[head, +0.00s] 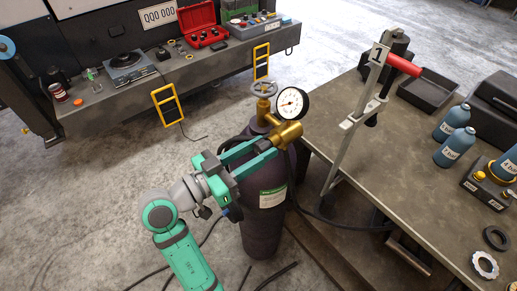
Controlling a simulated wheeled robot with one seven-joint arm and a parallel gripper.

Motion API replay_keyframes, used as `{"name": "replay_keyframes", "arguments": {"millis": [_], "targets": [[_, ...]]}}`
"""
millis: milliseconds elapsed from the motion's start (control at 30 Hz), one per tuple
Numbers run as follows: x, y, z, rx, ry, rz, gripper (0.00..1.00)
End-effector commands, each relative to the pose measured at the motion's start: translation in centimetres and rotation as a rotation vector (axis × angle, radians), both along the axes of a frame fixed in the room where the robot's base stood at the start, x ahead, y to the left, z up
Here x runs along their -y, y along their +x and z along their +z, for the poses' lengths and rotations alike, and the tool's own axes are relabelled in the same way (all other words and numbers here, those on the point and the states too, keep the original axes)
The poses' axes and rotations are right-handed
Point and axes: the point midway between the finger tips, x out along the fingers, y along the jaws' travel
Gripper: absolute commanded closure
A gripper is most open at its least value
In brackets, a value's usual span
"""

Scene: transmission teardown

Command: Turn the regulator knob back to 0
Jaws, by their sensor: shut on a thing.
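A dark gas cylinder (259,232) stands upright on the floor left of the workbench. The brass regulator (289,133) sits at its top, with a round white-faced pressure gauge (291,103) above it. The gauge reading is too small to make out.
The workbench (340,150) at right holds a metal stand with a red handle (403,65), a black tray (428,98) and blue bottles (449,148). A low bench (190,80) at the back carries a red case (201,20). Hoses lie on the floor.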

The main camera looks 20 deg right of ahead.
Motion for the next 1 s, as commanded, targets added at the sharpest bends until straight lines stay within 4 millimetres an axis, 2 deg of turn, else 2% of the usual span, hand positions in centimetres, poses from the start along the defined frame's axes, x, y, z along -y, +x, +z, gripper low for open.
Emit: {"name": "replay_keyframes", "arguments": {"millis": [1000], "targets": [[0.05, -0.23, 0.17, -0.895, -0.326, -0.003, 0.9]]}}
